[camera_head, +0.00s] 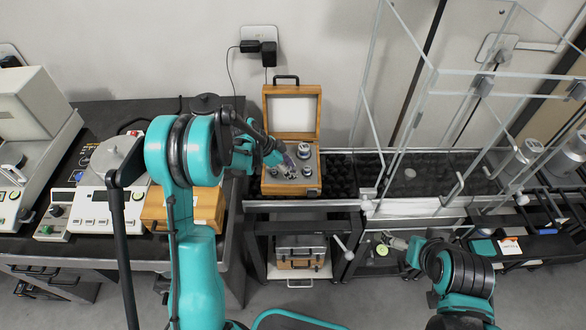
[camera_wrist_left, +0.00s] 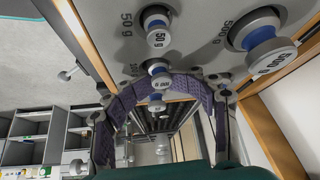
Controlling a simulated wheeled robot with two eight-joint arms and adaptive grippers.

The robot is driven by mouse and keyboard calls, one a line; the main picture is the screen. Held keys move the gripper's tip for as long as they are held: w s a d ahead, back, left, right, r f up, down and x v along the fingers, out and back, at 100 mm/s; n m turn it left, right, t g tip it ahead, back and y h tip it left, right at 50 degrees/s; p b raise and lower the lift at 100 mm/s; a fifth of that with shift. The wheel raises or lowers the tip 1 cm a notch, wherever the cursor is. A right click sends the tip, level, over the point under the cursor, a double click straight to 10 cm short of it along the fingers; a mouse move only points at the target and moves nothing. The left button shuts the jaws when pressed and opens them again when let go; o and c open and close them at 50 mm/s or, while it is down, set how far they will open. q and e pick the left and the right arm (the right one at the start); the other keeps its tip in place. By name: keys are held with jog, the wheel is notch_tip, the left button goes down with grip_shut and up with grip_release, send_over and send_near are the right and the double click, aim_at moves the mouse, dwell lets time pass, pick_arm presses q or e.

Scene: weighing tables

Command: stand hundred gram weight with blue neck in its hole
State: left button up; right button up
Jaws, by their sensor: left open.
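An open wooden weight box (camera_head: 317,178) stands on the dark bench, its lid up against the wall. In the left wrist view its grey panel (camera_wrist_left: 110,25) shows a 50 g weight (camera_wrist_left: 157,38) and a 500 g weight (camera_wrist_left: 262,50), both with blue necks. A smaller blue-necked weight (camera_wrist_left: 158,70) stands between my left fingertips; its label is hard to read, but appears to be 100 g. My left gripper (camera_head: 284,160) is open over the box, its purple finger pads on either side of this weight. Its base and hole are hidden. My right gripper (camera_head: 398,242) is low, away from the box.
A glass enclosure (camera_head: 440,70) stands right of the box. A closed wooden case (camera_head: 205,207) and a weighing instrument (camera_head: 95,205) are on the left table.

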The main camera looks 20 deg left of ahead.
pick_arm(q)
jog(key=shift+r, duration=0.1)
dwell(0.6)
jog(key=shift+r+p, duration=0.2)
jog(key=shift+p, duration=0.1)
jog(key=d+p+v, duration=0.1)
jog(key=p+v, duration=0.4)
jog(key=v, duration=0.8)
jog(key=s+d+r+n+t+y, duration=0.1)
jog(key=s+d+r+n+y, duration=0.3)
jog(key=s+r, duration=0.4)
jog(key=s+d+r+n+t+y, duration=0.1)
jog(key=s+r+n+t, duration=0.1)
jog(key=s+n, duration=0.6)
jog(key=s+t, duration=0.1)
jog(key=s, duration=0.5)
jog(key=shift+s+r+n+y, duration=0.25)
jog(key=shift+r+n+y, duration=0.05)
jog(key=shift+y, duration=0.1)
